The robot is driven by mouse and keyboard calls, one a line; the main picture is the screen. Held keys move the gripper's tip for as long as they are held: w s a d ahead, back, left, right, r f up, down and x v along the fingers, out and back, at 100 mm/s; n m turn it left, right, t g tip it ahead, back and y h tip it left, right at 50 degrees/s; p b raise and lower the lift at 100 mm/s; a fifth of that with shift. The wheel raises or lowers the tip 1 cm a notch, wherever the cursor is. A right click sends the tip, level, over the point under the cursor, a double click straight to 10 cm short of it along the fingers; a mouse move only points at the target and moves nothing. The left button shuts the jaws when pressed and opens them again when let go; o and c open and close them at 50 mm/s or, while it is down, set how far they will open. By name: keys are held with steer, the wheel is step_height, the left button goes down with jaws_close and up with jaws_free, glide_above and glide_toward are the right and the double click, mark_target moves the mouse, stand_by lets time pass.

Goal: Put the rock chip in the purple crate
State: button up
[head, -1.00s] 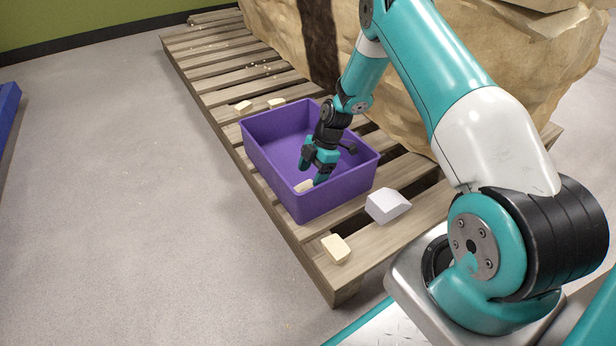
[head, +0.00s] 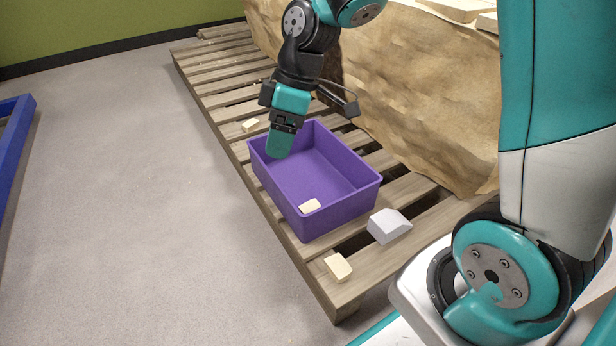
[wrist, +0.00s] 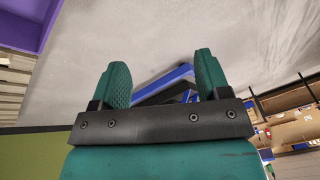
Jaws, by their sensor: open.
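The purple crate (head: 350,203) stands on the wooden pallet; its corner also shows at the upper left of the wrist view (wrist: 38,28). A cream rock chip (head: 310,206) lies inside the crate, by the near end. Other cream chips lie on the pallet: one at the near end (head: 338,267) and one beyond the crate (head: 250,125). My gripper (head: 280,150) is raised above the far left part of the crate. In the wrist view its two teal fingers (wrist: 158,85) are apart with nothing between them.
A light grey angular block (head: 388,226) lies on the pallet (head: 345,300) right of the crate. A large jacketed rock (head: 410,120) stands along the pallet's right side. A blue frame (head: 14,140) is at the far left. The floor (head: 130,200) between is clear.

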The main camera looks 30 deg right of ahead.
steer(key=s+a+r+m, duration=0.2)
steer(key=s+r, duration=0.1)
steer(key=s, duration=0.6)
steer(key=s+a+r+m, duration=0.2)
steer(key=s+a+r, duration=0.1)
steer(key=s, duration=0.6)
steer(key=shift+s+a+r+m, duration=0.3)
steer(key=shift+r+m, duration=0.1)
steer(key=shift+r, duration=0.15)
